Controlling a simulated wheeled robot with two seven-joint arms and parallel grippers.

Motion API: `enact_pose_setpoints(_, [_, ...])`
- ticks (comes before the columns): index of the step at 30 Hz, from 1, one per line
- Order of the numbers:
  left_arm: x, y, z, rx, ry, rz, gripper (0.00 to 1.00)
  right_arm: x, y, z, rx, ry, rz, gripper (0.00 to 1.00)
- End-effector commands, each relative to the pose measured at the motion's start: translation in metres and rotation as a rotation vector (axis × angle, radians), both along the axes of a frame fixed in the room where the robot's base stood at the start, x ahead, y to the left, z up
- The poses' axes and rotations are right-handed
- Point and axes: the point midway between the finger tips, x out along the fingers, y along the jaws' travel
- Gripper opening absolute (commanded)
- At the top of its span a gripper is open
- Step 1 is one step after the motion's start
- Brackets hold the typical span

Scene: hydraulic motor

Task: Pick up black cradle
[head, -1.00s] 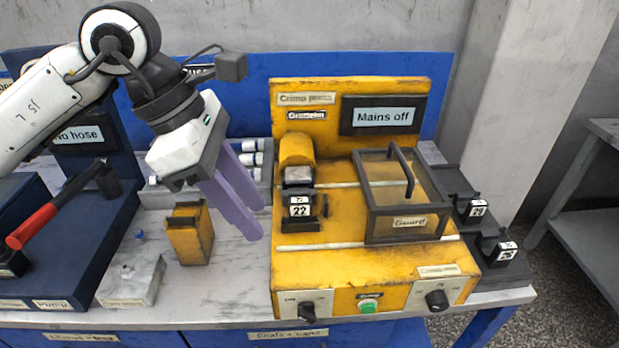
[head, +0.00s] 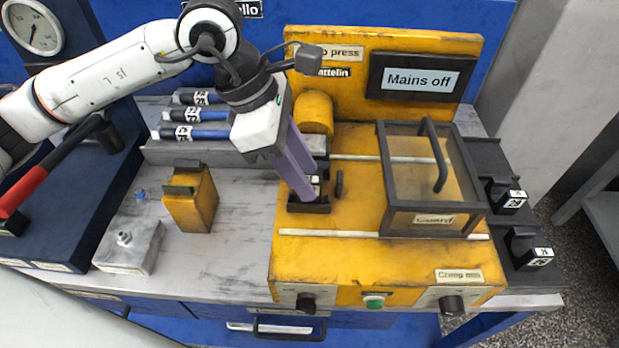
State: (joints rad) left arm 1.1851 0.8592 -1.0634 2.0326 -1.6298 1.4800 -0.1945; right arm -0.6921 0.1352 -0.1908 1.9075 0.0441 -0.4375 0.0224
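The black cradle (head: 309,207) sits on the yellow crimp press, below its rounded yellow head. Its white label is mostly hidden by my fingers. My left gripper (head: 308,188) points down at this cradle, its purple fingers overlapping it in the view. Whether the fingers are closed on the cradle or only around it cannot be told. Two more black cradles with white labels, one behind (head: 506,197) and one in front (head: 529,251), sit on the dark rack to the right of the press. My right gripper is not in view.
The press (head: 385,265) has a framed guard (head: 430,180) with a handle right of the cradle. A yellow block (head: 190,198) and a grey metal block (head: 130,248) stand to the left. Hoses with blue ends (head: 205,115) lie behind. A red-handled lever (head: 30,185) is at far left.

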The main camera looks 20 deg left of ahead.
Motion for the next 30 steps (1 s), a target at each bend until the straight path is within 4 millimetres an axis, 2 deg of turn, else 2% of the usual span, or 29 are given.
enact_pose_setpoints(3, [0.002, -0.006, -0.014, 0.0, 0.002, 0.001, 0.34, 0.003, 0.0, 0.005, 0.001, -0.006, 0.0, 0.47])
enact_pose_setpoints(6, [0.002, -0.008, -0.02, 0.0, 0.001, 0.001, 0.34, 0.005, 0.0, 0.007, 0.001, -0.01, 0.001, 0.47])
enact_pose_setpoints(12, [0.003, -0.009, -0.021, -0.001, -0.001, 0.001, 0.34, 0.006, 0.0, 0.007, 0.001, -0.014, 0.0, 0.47])
enact_pose_setpoints(13, [0.003, -0.009, -0.021, -0.001, -0.001, 0.001, 0.33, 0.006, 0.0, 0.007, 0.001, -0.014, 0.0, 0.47])
enact_pose_setpoints(19, [0.003, -0.008, -0.021, -0.001, -0.001, 0.001, 0.0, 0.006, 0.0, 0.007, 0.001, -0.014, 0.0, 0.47])
enact_pose_setpoints(30, [0.004, -0.009, -0.019, -0.003, -0.005, 0.002, 0.0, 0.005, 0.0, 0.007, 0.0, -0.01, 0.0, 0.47])
